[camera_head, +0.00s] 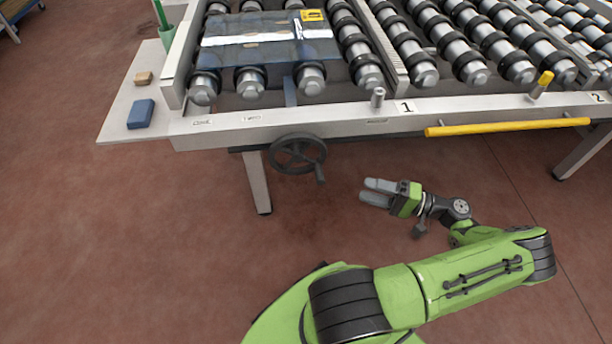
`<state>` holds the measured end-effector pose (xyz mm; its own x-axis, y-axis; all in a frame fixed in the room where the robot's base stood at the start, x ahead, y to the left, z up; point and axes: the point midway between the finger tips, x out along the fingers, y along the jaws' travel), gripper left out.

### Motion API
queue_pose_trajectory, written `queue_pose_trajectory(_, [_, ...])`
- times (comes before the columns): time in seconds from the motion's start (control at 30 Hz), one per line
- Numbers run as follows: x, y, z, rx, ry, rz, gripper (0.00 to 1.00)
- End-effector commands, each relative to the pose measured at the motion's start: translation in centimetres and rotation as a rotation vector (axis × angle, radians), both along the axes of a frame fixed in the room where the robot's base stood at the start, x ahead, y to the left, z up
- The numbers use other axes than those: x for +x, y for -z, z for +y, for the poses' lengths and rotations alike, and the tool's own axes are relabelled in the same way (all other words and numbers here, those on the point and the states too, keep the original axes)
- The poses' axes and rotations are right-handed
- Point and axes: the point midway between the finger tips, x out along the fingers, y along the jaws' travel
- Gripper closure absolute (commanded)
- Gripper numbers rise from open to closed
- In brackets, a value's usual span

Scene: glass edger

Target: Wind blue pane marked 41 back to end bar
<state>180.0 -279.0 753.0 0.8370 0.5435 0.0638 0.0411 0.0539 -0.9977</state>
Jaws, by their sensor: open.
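The blue pane (225,54) lies on the black-ringed rollers at the upper left of the conveyor, with pale strips across it. A yellow label (312,15) sits at its upper right; its number is too small to read surely. A dark handwheel (299,153) with a crank handle (320,175) is mounted below the front rail. My gripper (372,192) is open and empty, below and to the right of the handwheel, apart from it, its fingers pointing left. I cannot clearly make out the end bar.
The front rail (235,129) carries small labels and the numbers 1 and 2. A yellow bar (508,127) runs along it at right. A blue block (141,114) and a tan block (143,78) lie on the left side shelf. A table leg (257,183) stands left of the wheel.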

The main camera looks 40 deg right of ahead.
Motion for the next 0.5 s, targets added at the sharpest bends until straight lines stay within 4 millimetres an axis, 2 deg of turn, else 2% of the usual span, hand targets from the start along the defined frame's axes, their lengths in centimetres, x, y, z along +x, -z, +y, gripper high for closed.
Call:
queue_pose_trajectory(0.17, [2.1, -0.1, 1.5, 0.003, -0.006, 0.000, 0.52])
queue_pose_trajectory(0.5, [9.3, -0.5, 6.2, 0.002, -0.006, 0.000, 0.52])
